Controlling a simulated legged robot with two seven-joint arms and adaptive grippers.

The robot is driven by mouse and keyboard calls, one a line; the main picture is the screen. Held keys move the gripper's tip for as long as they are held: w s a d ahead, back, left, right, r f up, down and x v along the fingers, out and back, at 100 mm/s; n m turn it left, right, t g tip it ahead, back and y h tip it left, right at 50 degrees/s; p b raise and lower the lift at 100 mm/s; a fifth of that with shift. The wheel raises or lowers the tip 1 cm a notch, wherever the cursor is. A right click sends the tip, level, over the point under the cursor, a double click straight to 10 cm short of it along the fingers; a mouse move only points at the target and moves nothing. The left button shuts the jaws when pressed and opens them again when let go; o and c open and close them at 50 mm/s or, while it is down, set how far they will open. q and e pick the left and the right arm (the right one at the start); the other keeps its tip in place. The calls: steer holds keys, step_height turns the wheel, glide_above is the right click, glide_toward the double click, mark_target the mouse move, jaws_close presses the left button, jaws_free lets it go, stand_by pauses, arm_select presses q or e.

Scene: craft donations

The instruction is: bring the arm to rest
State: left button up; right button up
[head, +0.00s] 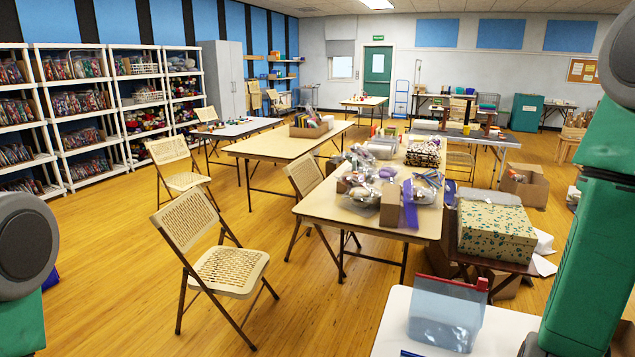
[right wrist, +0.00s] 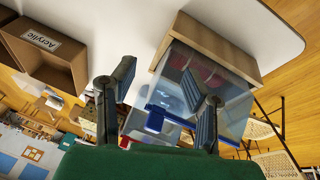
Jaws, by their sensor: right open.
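My right gripper (right wrist: 158,70) shows in the right wrist view with its two dark fingers spread apart and nothing between them that I can see gripped. Beyond the fingers is a clear plastic bag or bin (right wrist: 168,97) with a blue edge and a blue tab. I cannot tell whether a finger touches it. In the head view my right arm (head: 590,230) hangs upright at the right edge, and its gripper is out of the picture. Only a grey joint and green part of my left arm (head: 25,255) show at the left edge. My left gripper is not in view.
A white table (head: 395,325) in front holds a clear bag with a red edge (head: 445,315). A box labelled Acrylic (right wrist: 40,55) and a tan wooden or cardboard piece (right wrist: 220,47) show in the wrist view. Folding chairs (head: 230,270) stand left; open floor (head: 100,290) lies there.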

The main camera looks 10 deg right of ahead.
steer(key=s+a+f+n+g+y, duration=0.1)
steer(key=s+a+f+n+y, duration=0.1)
steer(key=s+a+f, duration=0.4)
steer(key=s+a+f+n+g+y, duration=0.1)
steer(key=s+a+f+g, duration=0.1)
steer(key=s+f, duration=0.65)
arm_select(q)
step_height(320, 180, down, 12)
steer(key=b, duration=1.1)
steer(key=shift+a+b, duration=0.2)
steer(key=shift+b, duration=0.2)
arm_select(e)
step_height(320, 180, down, 10)
steer(key=w+n+t, duration=0.1)
steer(key=w, duration=0.1)
steer(key=shift+a, duration=0.25)
arm_select(q)
steer(key=shift+c, duration=0.9)
arm_select(e)
steer(key=shift+c, duration=0.9)
